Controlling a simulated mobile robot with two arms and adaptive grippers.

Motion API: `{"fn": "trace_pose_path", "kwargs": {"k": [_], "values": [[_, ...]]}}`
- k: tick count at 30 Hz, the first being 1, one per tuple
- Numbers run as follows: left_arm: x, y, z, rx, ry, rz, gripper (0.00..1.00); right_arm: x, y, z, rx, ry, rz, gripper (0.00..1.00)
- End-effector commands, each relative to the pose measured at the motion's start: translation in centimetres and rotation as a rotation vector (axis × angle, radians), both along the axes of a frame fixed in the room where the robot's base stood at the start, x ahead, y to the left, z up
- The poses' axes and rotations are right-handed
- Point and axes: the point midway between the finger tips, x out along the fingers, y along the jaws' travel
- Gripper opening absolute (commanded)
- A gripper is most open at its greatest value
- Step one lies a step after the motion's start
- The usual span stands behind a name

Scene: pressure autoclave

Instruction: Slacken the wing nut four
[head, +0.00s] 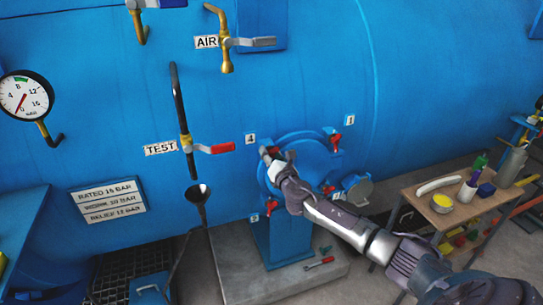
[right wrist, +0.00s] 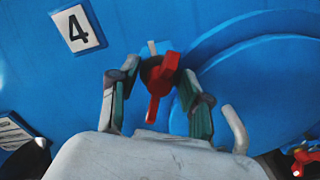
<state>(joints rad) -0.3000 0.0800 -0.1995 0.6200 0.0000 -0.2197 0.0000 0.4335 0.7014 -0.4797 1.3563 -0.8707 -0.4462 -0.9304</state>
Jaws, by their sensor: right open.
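Wing nut four is red and sits on a dark round hub beside the "4" label (head: 250,139) on the blue round door (head: 318,155). In the right wrist view the wing nut (right wrist: 158,92) stands between the two fingers, its long wing pointing down. My right gripper (right wrist: 158,76) is open around it, with a visible gap on each side. In the head view the right gripper (head: 270,157) reaches the door's upper left edge and hides most of the nut. The "4" label also shows in the right wrist view (right wrist: 78,30). My left gripper is out of view.
Another red wing nut (head: 336,140) sits by the "1" label (head: 349,121). The TEST valve's red handle (head: 222,148) and a black funnel (head: 198,193) are to the left. A small table (head: 460,212) with containers stands right.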

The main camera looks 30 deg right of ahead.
Motion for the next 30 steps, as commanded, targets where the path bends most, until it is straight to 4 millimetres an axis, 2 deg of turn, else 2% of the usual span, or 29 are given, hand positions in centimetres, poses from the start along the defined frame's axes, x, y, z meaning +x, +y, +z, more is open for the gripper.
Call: {"fn": "trace_pose_path", "kwargs": {"k": [4, 8, 15, 21, 25, 30], "values": [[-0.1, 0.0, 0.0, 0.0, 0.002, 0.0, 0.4, -0.6, 0.1, 0.0, 0.0, 0.0, 0.001, 0.48], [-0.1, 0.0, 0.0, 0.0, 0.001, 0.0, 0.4, -2.4, 0.6, -0.1, -0.002, 0.001, 0.003, 0.48], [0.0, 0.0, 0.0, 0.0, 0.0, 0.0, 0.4, -7.5, 1.8, -0.1, -0.001, 0.004, 0.004, 0.48], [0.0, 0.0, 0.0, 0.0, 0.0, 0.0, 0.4, -10.6, 2.5, -0.1, 0.0, 0.003, 0.002, 0.48], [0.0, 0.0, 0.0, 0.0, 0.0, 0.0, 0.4, -11.5, 2.7, 0.0, -0.001, 0.001, 0.001, 0.48], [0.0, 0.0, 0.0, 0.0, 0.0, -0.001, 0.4, -11.7, 2.8, 0.0, 0.0, 0.0, 0.0, 0.48]]}}
